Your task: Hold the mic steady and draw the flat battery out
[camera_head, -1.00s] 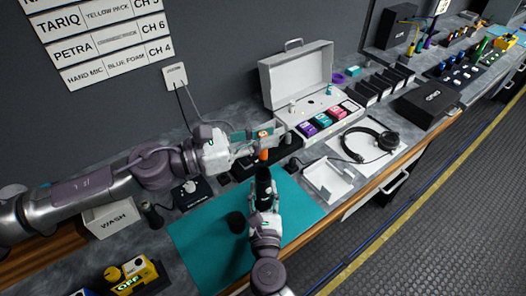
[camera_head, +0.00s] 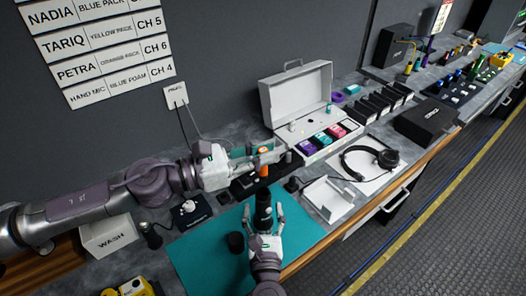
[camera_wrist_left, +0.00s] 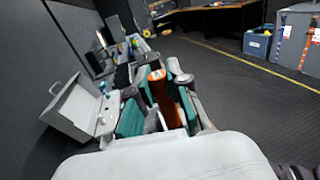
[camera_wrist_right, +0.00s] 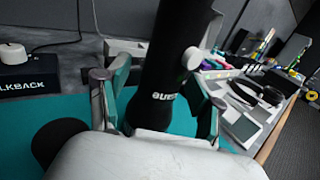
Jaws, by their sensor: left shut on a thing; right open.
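My left gripper (camera_head: 262,161) is shut on an orange battery (camera_head: 264,169), which it holds upright above and behind the microphone. The battery also shows between the fingers in the left wrist view (camera_wrist_left: 163,94). The black hand mic (camera_head: 263,204) stands roughly upright over the teal mat (camera_head: 200,260). My right gripper (camera_head: 264,214) is open, with one finger on each side of the mic and gaps between. In the right wrist view the mic body (camera_wrist_right: 170,75) rises between the spread fingers; its top is out of frame.
A dark round piece (camera_head: 235,242) sits on the mat left of the mic. An open grey case (camera_head: 297,100) with coloured packs stands behind. A white tray (camera_head: 328,199) and headphones (camera_head: 369,160) lie to the right. A talkback box (camera_head: 187,211) is to the left.

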